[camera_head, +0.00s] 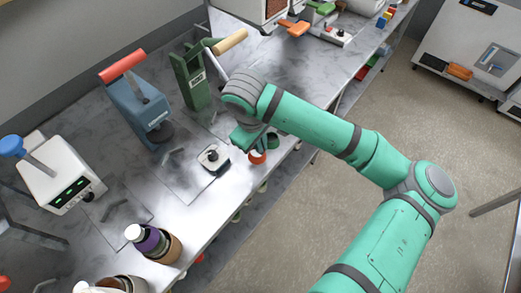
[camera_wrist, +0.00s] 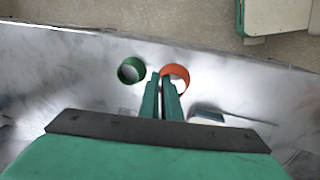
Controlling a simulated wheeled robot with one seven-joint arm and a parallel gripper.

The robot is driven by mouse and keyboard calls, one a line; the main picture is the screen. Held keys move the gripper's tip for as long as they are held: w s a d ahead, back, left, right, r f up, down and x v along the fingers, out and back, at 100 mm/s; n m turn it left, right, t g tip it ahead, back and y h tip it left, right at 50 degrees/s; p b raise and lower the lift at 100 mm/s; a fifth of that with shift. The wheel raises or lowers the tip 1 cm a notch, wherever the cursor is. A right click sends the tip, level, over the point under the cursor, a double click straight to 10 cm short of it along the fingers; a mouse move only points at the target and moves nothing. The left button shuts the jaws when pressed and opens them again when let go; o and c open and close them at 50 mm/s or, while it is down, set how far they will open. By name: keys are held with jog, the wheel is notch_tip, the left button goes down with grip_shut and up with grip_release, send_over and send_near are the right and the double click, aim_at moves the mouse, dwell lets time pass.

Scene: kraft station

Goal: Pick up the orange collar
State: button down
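The orange collar (camera_wrist: 184,74) is a short open ring near the upper middle of the wrist view. In the head view it shows as a small orange ring (camera_head: 257,158) on the metal bench near its front edge, just below my gripper. My gripper (camera_wrist: 161,78) has its two green fingers close together with a narrow gap at the collar's left wall. The right fingertip covers part of the ring, and the left one lies just outside it. I cannot tell whether the fingers touch the wall or pinch it. In the head view my wrist hides most of the fingers.
A green collar (camera_wrist: 131,70) stands just left of the fingers; another small white-and-black device (camera_head: 213,159) sits nearby. A blue press (camera_head: 137,108) and a green press (camera_head: 190,78) stand behind. Bottles (camera_head: 152,240) stand near the front edge. Open floor (camera_head: 300,215) lies beyond the bench edge.

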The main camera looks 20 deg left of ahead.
jog(key=s+d+r, duration=0.1)
jog(key=s+r, duration=0.8)
jog(key=s, duration=0.5)
jog(key=shift+d+r, duration=0.35)
jog(key=shift+d, duration=0.05)
